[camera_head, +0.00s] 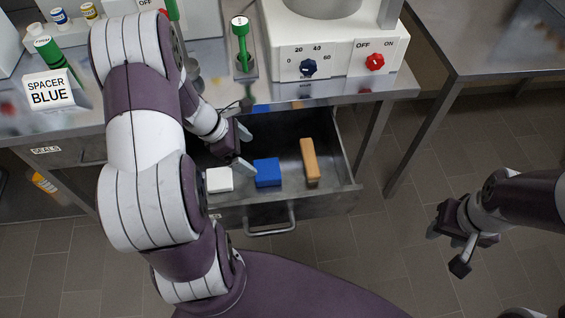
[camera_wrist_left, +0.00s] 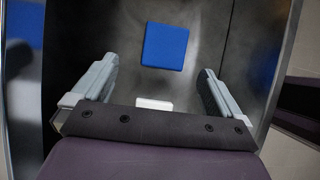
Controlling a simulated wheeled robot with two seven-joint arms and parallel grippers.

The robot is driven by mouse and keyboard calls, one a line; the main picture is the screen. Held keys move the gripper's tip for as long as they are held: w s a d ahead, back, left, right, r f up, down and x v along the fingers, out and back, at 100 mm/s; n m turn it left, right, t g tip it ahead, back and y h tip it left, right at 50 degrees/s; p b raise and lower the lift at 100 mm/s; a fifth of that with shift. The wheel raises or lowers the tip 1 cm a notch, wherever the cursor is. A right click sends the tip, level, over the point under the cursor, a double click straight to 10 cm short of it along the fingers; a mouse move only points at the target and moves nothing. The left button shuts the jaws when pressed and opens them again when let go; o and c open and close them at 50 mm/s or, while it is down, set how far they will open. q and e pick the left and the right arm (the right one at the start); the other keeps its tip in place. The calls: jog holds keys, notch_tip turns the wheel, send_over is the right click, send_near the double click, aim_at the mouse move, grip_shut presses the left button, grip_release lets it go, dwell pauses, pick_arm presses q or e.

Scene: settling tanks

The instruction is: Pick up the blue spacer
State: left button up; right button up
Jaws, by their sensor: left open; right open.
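The blue spacer (camera_head: 267,172) is a flat blue block lying on the floor of an open metal drawer (camera_head: 342,193), between a white block and an orange-brown block. In the left wrist view the blue spacer (camera_wrist_left: 166,46) lies ahead of the fingertips, roughly between their lines, and apart from them. My left gripper (camera_head: 245,149) is open and empty, reaching into the drawer to the left of and behind the blue spacer. Its two fingers also show in the left wrist view (camera_wrist_left: 158,82). My right gripper (camera_head: 448,249) is open and empty, over the floor at the right.
The white block (camera_head: 219,180) and the orange-brown block (camera_head: 310,160) share the drawer. The bench edge (camera_head: 330,98) overhangs the drawer's back. A "SPACER BLUE" card (camera_head: 48,90), a green-handled tool (camera_head: 241,45) and a machine with knobs (camera_head: 335,55) stand on the bench.

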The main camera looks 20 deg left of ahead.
aim_at(264, 169)
pick_arm(q)
jog(key=x, duration=0.3)
jog(key=b+x, duration=0.1)
jog(key=x, duration=0.1)
jog(key=s+b+x, duration=0.1)
jog(key=x, duration=0.2)
jog(key=shift+w+d+f, duration=0.1)
jog(key=shift+d+f, duration=0.15)
jog(key=shift+f, duration=0.15)
jog(key=shift+w+d+f, duration=0.1)
jog(key=shift+w+f, duration=0.05)
jog(key=shift+f, duration=0.1)
jog(key=c, duration=1)
